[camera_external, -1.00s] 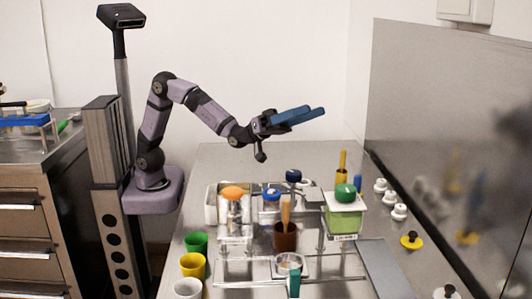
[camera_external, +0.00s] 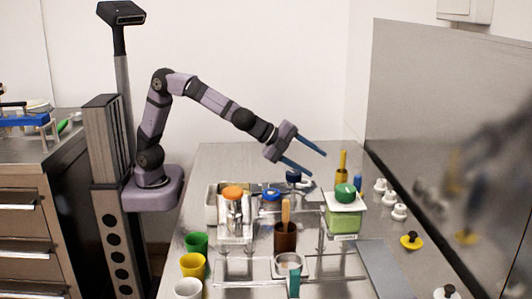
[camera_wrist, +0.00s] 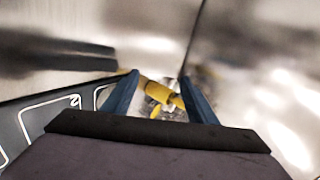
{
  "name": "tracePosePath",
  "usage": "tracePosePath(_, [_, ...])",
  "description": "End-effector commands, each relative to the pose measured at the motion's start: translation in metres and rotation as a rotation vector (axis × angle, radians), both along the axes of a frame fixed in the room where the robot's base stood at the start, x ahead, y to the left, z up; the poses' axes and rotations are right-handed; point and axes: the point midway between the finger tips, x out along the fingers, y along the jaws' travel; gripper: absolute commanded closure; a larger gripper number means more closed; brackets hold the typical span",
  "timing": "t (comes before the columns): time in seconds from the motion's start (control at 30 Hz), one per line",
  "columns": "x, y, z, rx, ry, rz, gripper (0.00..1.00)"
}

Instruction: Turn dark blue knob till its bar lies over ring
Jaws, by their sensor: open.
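The dark blue knob (camera_external: 293,179) stands at the back of the steel counter in the external view, partly hidden by my lower finger. Its bar's direction and the ring cannot be made out. A brighter blue knob (camera_external: 270,193) sits in front of it to the left. My gripper (camera_external: 318,165) is open and empty, with blue fingers spread above the back of the counter near the dark blue knob. In the wrist view my gripper (camera_wrist: 159,78) shows its fingers either side of a blurred yellow object (camera_wrist: 160,94) beyond them. The dark blue knob cannot be identified there.
An orange-topped canister (camera_external: 234,194), a brown cup (camera_external: 286,237) and a green-lidded tub (camera_external: 344,212) stand in front. A yellow upright object (camera_external: 341,165) stands right of the fingers. White knobs (camera_external: 399,212) line the right side, beside a steel wall (camera_external: 440,130).

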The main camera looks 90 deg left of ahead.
Motion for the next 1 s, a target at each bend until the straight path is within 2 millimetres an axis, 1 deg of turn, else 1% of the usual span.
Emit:
tracePosePath(0.03, [-0.008, -0.004, 0.006, 0.146, 0.000, -0.045, 0.47])
tracePosePath(0.07, [-0.012, -0.007, 0.008, 0.236, -0.004, -0.075, 0.47])
tracePosePath(0.1, [-0.019, -0.013, 0.011, 0.358, -0.014, -0.124, 0.47])
tracePosePath(0.17, [-0.029, -0.026, 0.019, 0.548, -0.039, -0.205, 0.47])
tracePosePath(0.2, [-0.036, -0.037, 0.026, 0.677, -0.067, -0.262, 0.47])
tracePosePath(0.27, [-0.047, -0.055, 0.040, 0.864, -0.120, -0.339, 0.47])
tracePosePath(0.3, [-0.054, -0.068, 0.050, 0.979, -0.165, -0.387, 0.47])
tracePosePath(0.37, [-0.064, -0.088, 0.065, 1.137, -0.235, -0.448, 0.47])
tracePosePath(0.4, [-0.072, -0.101, 0.076, 1.227, -0.284, -0.478, 0.47])
tracePosePath(0.5, [-0.089, -0.130, 0.096, 1.403, -0.397, -0.535, 0.47])
tracePosePath(0.6, [-0.103, -0.151, 0.110, 1.514, -0.482, -0.564, 0.47])
tracePosePath(0.7, [-0.111, -0.162, 0.117, 1.569, -0.529, -0.576, 0.47])
tracePosePath(0.83, [-0.113, -0.166, 0.119, 1.590, -0.548, -0.578, 0.47])
tracePosePath(1.0, [-0.113, -0.165, 0.113, 1.587, -0.545, -0.578, 0.47])
